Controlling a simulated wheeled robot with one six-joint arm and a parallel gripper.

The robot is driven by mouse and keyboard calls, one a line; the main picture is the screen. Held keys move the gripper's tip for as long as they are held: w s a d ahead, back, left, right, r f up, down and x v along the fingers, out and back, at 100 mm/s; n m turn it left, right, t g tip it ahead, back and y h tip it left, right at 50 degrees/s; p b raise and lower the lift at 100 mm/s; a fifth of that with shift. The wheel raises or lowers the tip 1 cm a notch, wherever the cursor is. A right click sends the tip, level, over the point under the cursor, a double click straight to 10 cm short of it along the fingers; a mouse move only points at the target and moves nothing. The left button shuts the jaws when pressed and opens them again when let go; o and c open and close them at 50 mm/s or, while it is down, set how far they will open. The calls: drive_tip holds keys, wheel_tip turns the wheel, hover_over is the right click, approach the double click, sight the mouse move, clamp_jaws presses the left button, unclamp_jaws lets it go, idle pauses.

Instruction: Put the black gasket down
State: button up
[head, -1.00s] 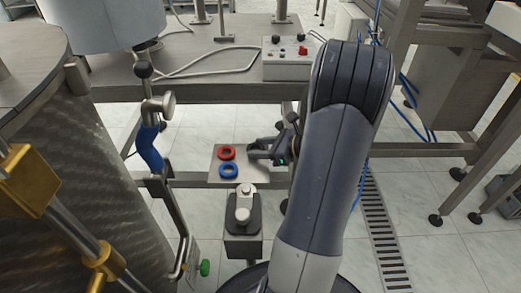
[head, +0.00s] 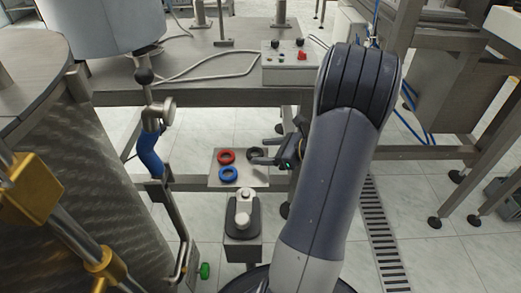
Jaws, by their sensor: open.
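The black gasket (head: 257,153) lies on the small grey plate (head: 217,183), to the right of the red gasket (head: 226,156). A blue gasket (head: 229,174) lies below the red one on the same plate. My gripper (head: 258,154) is open, its fingers reaching left from the plate's right side at the black gasket. One finger passes just below the ring in the picture. I cannot tell whether the fingers touch it.
A post with a clamp-like fitting (head: 243,212) stands just in front of the plate. A control box (head: 289,64) sits on the steel table behind. A large metal drum (head: 95,190) and a blue-sleeved pipe (head: 150,152) stand on the left.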

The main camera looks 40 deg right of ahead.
drive_tip(key=p+v, duration=0.2)
drive_tip(key=v, duration=0.8)
drive_tip(key=shift+p, duration=0.35)
